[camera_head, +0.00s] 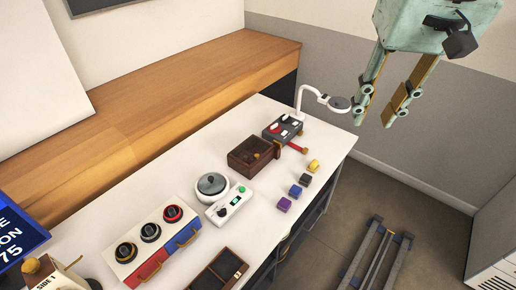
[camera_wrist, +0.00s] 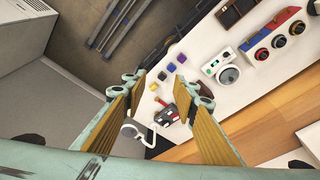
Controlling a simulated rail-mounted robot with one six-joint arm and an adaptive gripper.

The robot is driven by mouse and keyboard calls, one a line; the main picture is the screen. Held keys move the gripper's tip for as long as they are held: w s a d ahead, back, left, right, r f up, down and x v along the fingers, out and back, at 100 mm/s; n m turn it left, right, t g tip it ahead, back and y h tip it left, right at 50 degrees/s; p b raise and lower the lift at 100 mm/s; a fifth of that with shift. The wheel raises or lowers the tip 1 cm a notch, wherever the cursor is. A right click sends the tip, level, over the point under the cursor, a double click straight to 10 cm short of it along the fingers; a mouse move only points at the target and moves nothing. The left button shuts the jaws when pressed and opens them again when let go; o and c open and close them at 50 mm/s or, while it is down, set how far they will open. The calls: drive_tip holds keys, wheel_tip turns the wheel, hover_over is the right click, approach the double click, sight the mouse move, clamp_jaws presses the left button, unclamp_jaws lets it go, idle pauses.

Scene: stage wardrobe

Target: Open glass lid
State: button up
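A white round pot (camera_head: 212,195) has a grey glass-like lid (camera_head: 212,183) with a dark knob, lying flat on top. It stands mid-table beside a small white control unit (camera_head: 230,205). The pot also shows in the wrist view (camera_wrist: 228,76). A brown wooden box (camera_head: 243,166) stands farther back; I cannot tell whether its top is glass. My gripper (camera_head: 374,115) is open and empty, high above the table's far right end and well away from the pot. In the wrist view its two fingers (camera_wrist: 166,88) are spread apart.
A white magnifier-like lamp (camera_head: 300,100), a button panel (camera_head: 282,129) and several small cubes (camera_head: 295,190) share the white table. Nearer are a drawer unit with three round dials (camera_head: 150,240) and a dark tray (camera_head: 242,268). A wooden ledge (camera_head: 170,95) runs behind.

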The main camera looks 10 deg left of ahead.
drive_tip(key=w+a+f, duration=0.4)
drive_tip(key=w+a, duration=0.2)
drive_tip(key=w, duration=0.6)
drive_tip(key=n+g+p, duration=0.2)
drive_tip(key=g, duration=0.1)
hover_over(257, 155)
wheel_tip(257, 155, down, 28)
drive_tip(key=shift+r, duration=0.2)
drive_tip(key=shift+f, duration=0.15)
drive_tip(key=shift+f+b, duration=0.3)
drive_tip(key=shift+f, duration=6.45)
drive_tip(key=shift+c, duration=0.8)
